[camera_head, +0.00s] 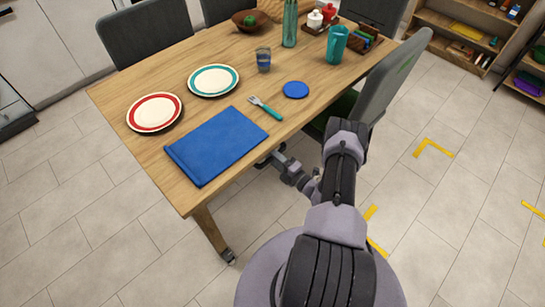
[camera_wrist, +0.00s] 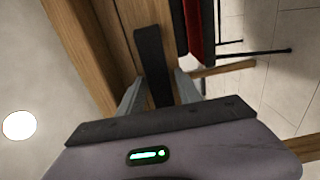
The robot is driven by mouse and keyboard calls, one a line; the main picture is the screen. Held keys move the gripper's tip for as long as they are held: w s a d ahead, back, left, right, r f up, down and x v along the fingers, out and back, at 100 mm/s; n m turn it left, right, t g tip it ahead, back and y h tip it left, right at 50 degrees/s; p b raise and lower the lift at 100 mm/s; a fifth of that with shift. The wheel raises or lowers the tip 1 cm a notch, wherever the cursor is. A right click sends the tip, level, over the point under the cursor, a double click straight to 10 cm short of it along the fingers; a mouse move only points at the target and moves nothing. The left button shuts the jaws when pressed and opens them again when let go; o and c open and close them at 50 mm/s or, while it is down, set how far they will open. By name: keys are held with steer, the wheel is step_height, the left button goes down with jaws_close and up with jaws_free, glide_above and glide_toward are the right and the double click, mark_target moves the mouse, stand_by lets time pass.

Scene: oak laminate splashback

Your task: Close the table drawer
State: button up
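The wooden table (camera_head: 139,72) stands ahead of me, and its top hides the drawer in the head view. In the wrist view a wooden front (camera_wrist: 112,38) runs along the left of the fingers; I cannot tell how far the drawer is out. A dark bar (camera_wrist: 155,62), which looks like the drawer handle, lies between the two grey fingers of my gripper (camera_wrist: 160,88). The fingers are apart, one on each side of the bar, and a narrow gap seems to show on the right. In the head view my gripper (camera_head: 272,156) is at the table's near edge, partly under it.
A grey chair (camera_head: 393,76) stands close right of my arm. A blue mat (camera_head: 217,144), a red-rimmed plate (camera_head: 155,111), a teal-rimmed plate (camera_head: 213,79), a fork (camera_head: 265,107) and a blue coaster (camera_head: 295,89) lie on the tabletop. The floor at right is mostly clear.

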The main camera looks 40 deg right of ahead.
steer(key=s+d+p, duration=0.1)
steer(key=s+p, duration=0.2)
steer(key=s, duration=1.4)
steer(key=shift+s+d, duration=0.15)
steer(key=shift+s, duration=0.05)
